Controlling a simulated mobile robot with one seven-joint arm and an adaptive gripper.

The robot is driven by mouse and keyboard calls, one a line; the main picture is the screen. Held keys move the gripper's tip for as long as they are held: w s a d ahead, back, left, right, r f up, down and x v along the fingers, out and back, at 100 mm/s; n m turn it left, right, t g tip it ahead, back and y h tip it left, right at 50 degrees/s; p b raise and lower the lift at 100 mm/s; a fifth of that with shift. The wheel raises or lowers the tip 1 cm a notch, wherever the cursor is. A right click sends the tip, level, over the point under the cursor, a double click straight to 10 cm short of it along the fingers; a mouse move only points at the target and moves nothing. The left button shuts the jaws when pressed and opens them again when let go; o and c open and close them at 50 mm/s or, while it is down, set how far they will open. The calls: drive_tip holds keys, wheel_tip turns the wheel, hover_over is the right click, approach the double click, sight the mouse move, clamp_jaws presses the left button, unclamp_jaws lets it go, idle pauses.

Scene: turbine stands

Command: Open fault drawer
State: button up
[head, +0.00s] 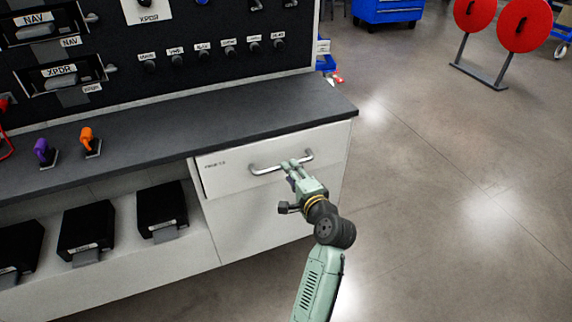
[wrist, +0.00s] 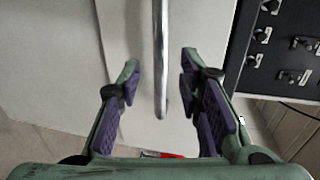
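The drawer (head: 225,179) is a white front with a small dark label, under the right end of the dark worktop. A dark line shows along its left edge; whether it stands slightly out is hard to tell. Its silver bar handle (head: 263,170) runs across the front. My gripper (head: 289,164) is at the right part of the handle. In the wrist view, the handle (wrist: 160,50) runs between the two purple-padded fingers of my gripper (wrist: 160,72), with a gap on each side. The gripper is open and holds nothing.
The worktop (head: 180,124) overhangs the drawer. An orange-handled item (head: 87,138) and a purple-handled item (head: 43,152) stand on it. Black boxes (head: 162,206) sit on the shelf to the left. The floor (head: 440,220) right of the cabinet is clear.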

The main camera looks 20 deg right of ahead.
drive_tip(key=w, duration=0.2)
drive_tip(key=w+f, duration=0.1)
drive_tip(key=w, duration=0.2)
drive_tip(key=shift+a, duration=0.1)
drive_tip(key=shift+s, duration=0.1)
clamp_jaws()
idle(0.6)
